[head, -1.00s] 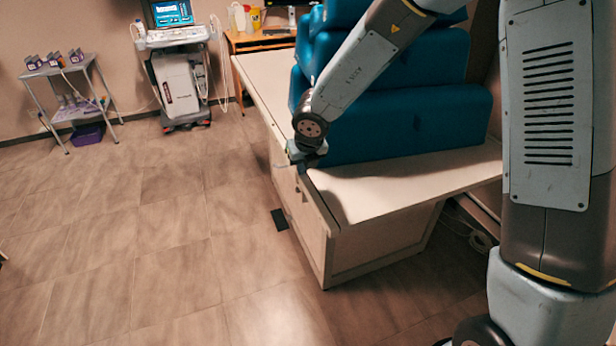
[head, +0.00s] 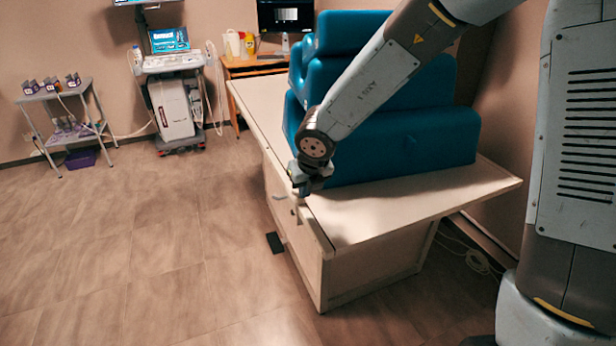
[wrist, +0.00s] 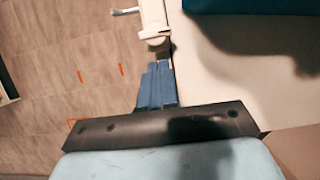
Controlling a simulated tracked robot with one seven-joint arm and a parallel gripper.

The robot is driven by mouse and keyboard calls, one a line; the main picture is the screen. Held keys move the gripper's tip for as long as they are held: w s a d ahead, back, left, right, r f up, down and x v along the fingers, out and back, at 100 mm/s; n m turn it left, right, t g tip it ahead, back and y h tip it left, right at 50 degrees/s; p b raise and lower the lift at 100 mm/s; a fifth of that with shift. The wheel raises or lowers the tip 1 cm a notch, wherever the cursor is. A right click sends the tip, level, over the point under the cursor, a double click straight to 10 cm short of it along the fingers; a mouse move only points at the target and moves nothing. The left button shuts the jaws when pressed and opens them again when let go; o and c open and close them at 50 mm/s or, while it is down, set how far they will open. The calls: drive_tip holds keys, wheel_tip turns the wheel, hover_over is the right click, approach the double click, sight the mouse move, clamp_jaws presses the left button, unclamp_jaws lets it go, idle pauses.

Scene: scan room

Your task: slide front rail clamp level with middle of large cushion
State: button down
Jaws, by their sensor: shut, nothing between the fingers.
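The large cushion is the long blue block (head: 410,140) at the bottom of the stack on the table (head: 400,205). My gripper (head: 303,190) is low at the table's left long edge, by the cushion's near left corner. In the wrist view its blue-grey fingers (wrist: 157,85) are shut with nothing between them. A pale rail clamp (wrist: 156,30) sits on the rail just beyond the fingertips, with a small lever (wrist: 125,11) sticking out to the left. I cannot tell whether the fingertips touch it. In the head view the clamp is mostly hidden by my gripper.
More blue cushions (head: 350,32) are stacked on the large one. A scanner cart (head: 175,95) and a shelf trolley (head: 62,112) stand against the back wall. A black pedal (head: 274,243) lies beside the table. The floor on the left is clear.

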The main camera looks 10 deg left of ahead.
drive_tip(key=a+r+n+t+y, duration=0.15)
drive_tip(key=r+n, duration=0.35)
drive_tip(key=n, duration=1.2)
drive_tip(key=a+r+n+t+y, duration=0.15)
drive_tip(key=r+n, duration=0.25)
drive_tip(key=n, duration=1.2)
drive_tip(key=s+d+f+m+g+h, duration=0.2)
drive_tip(key=s+d+m, duration=0.1)
drive_tip(key=m, duration=1.3)
drive_tip(key=s+d+f+m+g+h, duration=0.1)
drive_tip(key=s+d+f+m, duration=0.2)
drive_tip(key=m, duration=1.4)
drive_tip(key=shift+d+x, duration=0.15)
drive_tip(key=shift+x, duration=2)
drive_tip(key=shift+d+x, duration=0.2)
drive_tip(key=shift+x, duration=1.95)
drive_tip(key=shift+w+a+f, duration=0.1)
drive_tip(key=shift+w+a, duration=0.25)
drive_tip(key=shift+w, duration=0.3)
drive_tip(key=shift+w+a+r, duration=0.1)
drive_tip(key=shift+w+a, duration=0.25)
drive_tip(key=shift+w, duration=0.25)
drive_tip(key=shift+w+a+f, duration=0.1)
drive_tip(key=shift+w+a, duration=0.25)
drive_tip(key=shift+w, duration=0.3)
